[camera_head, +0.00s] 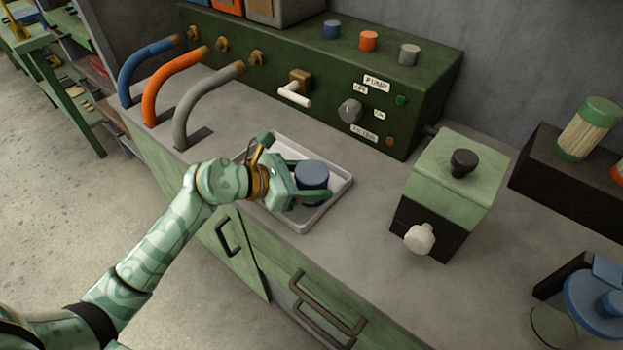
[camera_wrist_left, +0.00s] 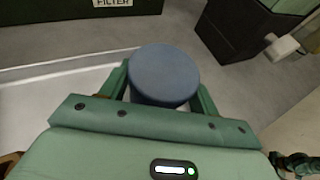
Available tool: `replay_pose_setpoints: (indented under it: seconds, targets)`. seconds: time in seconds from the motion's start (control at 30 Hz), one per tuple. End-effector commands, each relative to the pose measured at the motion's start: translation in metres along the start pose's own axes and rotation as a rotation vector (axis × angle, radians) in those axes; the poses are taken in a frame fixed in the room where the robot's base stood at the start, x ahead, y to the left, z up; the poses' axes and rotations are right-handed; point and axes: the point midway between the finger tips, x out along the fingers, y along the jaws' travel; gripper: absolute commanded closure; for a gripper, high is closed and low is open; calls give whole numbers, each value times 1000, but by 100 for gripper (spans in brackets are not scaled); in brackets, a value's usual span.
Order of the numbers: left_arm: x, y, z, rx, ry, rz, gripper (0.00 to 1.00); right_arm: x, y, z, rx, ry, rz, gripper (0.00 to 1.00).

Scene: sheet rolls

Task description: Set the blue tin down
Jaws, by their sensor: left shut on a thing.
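The blue tin (camera_head: 312,175) is a short blue cylinder, upright, at the white tray (camera_head: 336,192) on the grey counter. My left gripper (camera_head: 314,189) is shut on the tin, with one finger on each side of it. The left wrist view shows the round blue top of the tin (camera_wrist_left: 163,74) between the green fingers (camera_wrist_left: 163,92). I cannot tell whether the tin's base touches the tray, because the fingers hide its lower part.
A green pump panel (camera_head: 330,75) with knobs and a white-handled tap (camera_head: 294,92) stands behind the tray. Blue, orange and grey hoses (camera_head: 200,100) rise at the left. A green and black box (camera_head: 452,190) with a pale knob stands at the right. Bare counter (camera_head: 375,165) lies between.

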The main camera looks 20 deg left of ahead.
Motion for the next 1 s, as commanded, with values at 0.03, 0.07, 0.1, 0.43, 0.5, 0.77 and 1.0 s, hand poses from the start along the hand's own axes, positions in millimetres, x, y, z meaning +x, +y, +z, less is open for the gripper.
replay_pose_setpoints:
  seconds: [0.03,0.07,0.1,0.43,0.5,0.77,1.0]
  targets:
    - [1,0,-2,0,0,0,67,1,0,0,0,-1,0,64]
    - [1,0,-2,-1,1,-1,36,1,1,0,0,-1,1,64]
    - [1,0,-2,-1,1,-1,25,0,1,0,0,-1,1,64]
    - [0,0,0,0,-1,0,17,0,2,1,0,-1,2,64]
    - [-5,0,1,0,0,1,17,-2,2,0,0,1,3,64]
    - [-60,0,3,4,3,2,17,-16,4,-5,0,15,7,64]
    - [-107,0,1,-1,2,0,17,-23,4,-7,-1,21,9,64]
